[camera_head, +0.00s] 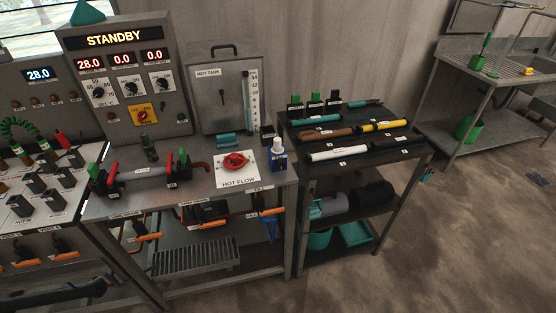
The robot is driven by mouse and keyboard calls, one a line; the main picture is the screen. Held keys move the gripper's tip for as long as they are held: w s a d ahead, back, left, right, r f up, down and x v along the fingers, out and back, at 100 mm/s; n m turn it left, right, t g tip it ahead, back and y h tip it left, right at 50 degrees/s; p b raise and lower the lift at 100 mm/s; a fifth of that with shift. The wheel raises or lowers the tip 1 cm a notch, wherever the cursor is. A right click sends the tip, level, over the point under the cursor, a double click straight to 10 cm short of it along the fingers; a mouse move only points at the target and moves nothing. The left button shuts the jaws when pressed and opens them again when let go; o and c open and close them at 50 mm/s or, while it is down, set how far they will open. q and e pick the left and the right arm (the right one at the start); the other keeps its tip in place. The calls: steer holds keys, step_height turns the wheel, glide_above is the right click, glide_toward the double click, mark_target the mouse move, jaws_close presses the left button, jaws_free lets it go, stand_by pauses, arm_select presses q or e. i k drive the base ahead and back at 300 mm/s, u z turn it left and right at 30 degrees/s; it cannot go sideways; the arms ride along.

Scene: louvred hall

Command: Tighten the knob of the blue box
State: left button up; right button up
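No box that is plainly blue shows in the head view. A grey control panel (125,58) reading STANDBY stands at the upper left, with black knobs (131,88) and a yellow plate bearing a red rotary knob (143,116). A red handwheel (234,161) sits on a white plate marked HOT FLOW (238,181) on the bench. A small blue and white bottle (278,157) stands upright to the right of that plate. Neither of my grippers is in view.
A steel bench (205,189) holds a grey hot tank (224,92) and a horizontal pipe with red fittings (150,171). To the right is a dark shelf cart (399,156) with several tubes. A sink table (450,77) stands farther back. The floor (470,230) at lower right is clear.

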mark_target(280, 164)
steer(key=u, duration=0.45)
steer(key=k, duration=1.05)
steer(key=u, duration=0.55)
steer(key=i, duration=0.7)
steer(key=u, duration=0.15)
